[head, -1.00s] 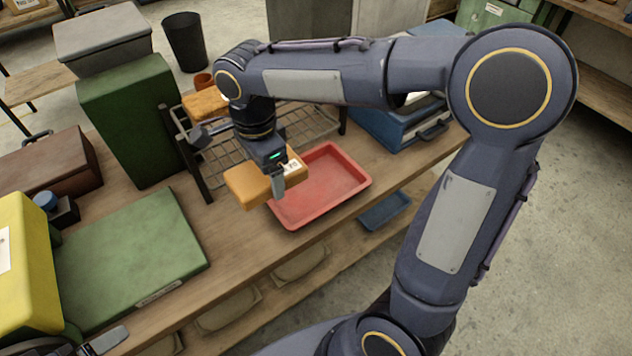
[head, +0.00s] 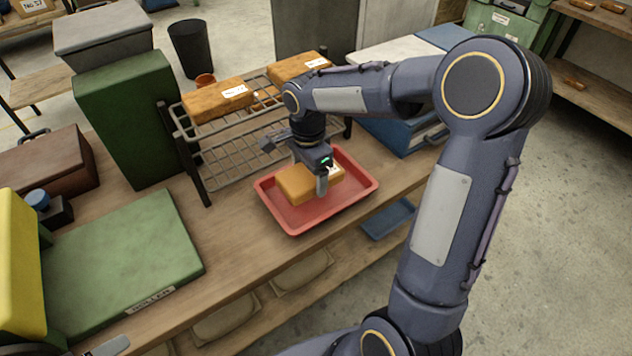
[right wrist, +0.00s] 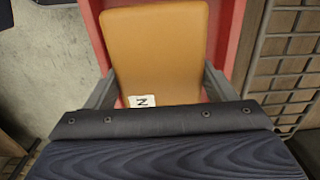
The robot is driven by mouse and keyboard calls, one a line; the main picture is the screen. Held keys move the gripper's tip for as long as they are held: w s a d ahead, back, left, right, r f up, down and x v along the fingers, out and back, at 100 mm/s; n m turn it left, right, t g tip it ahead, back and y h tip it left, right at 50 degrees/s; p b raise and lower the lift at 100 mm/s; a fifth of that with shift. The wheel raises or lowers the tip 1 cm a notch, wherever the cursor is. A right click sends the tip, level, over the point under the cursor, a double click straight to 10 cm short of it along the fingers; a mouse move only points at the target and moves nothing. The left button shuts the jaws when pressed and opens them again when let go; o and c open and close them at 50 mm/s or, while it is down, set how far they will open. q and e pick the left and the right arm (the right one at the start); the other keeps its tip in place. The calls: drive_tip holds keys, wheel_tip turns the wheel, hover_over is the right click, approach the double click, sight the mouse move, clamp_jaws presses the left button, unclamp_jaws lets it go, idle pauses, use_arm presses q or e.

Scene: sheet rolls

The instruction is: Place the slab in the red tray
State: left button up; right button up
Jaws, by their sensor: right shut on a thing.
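The tan-orange slab (head: 296,186) is between the fingers of my right gripper (head: 313,177), which is shut on it. The slab lies inside the outline of the red tray (head: 350,203) on the bench. I cannot tell if it touches the tray floor. In the right wrist view the slab (right wrist: 157,50) has a white label at its near end, a finger on each side, and red tray wall (right wrist: 228,35) beyond it. A small grey part, perhaps of my left gripper (head: 106,347), shows at the bottom left edge; its jaws cannot be made out.
A wire rack (head: 240,160) behind the tray holds two similar slabs (head: 217,99) on top. A blue case (head: 400,132) stands right of the tray. Green boxes (head: 125,245) are at left. A lower shelf holds a blue tray (head: 388,218).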

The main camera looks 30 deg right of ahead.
drive_tip(key=shift+w+d+f, duration=0.2)
drive_tip(key=shift+d+f, duration=0.35)
drive_tip(key=shift+f, duration=0.1)
drive_tip(key=shift+w+d+f, duration=0.2)
drive_tip(key=shift+d+f, duration=0.3)
drive_tip(key=shift+f, duration=0.1)
wheel_tip(320, 180, down, 4)
drive_tip(key=shift+w+d+r, duration=0.1)
drive_tip(key=shift+r, duration=0.15)
drive_tip(key=shift+f, duration=0.1)
drive_tip(key=o, duration=1.3)
drive_tip(key=shift+c, duration=0.2)
